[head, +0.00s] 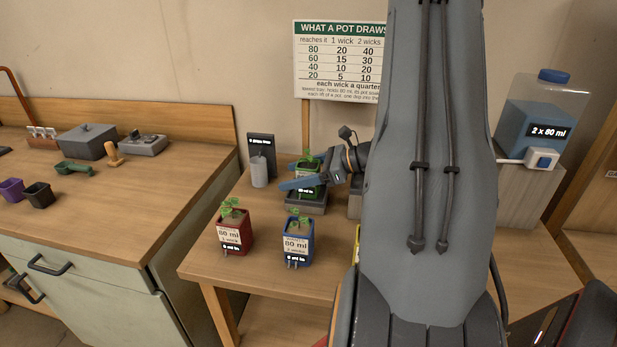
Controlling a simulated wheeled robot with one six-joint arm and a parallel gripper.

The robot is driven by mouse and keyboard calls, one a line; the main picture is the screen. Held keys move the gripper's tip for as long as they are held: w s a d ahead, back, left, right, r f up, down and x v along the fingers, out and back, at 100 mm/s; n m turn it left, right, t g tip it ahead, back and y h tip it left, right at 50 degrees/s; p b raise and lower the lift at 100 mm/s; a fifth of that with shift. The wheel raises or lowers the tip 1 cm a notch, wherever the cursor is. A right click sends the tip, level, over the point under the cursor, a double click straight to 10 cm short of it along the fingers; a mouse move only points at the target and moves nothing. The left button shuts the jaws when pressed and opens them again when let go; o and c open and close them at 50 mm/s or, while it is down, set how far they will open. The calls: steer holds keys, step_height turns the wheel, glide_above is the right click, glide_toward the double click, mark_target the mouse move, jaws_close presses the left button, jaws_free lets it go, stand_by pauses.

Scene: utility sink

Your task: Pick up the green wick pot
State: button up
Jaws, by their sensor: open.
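My gripper (290,176) reaches in from the right at the pot's height. Its jaws are open, with a blue finger crossing in front of the pot and another partly hidden behind it. The pot appears to be between the fingers, but I cannot tell whether either touches it. My arm hides much of the table's right side.
A red pot (236,235) and a blue pot (298,247) stand in front, and a yellow pot (357,240) is mostly hidden. A grey cylinder (259,171) stands left of the green pot. A water tank (541,120) is at right. The table's front left corner is clear.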

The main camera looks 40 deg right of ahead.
steer(key=c, duration=1.4)
steer(key=shift+r, duration=0.1)
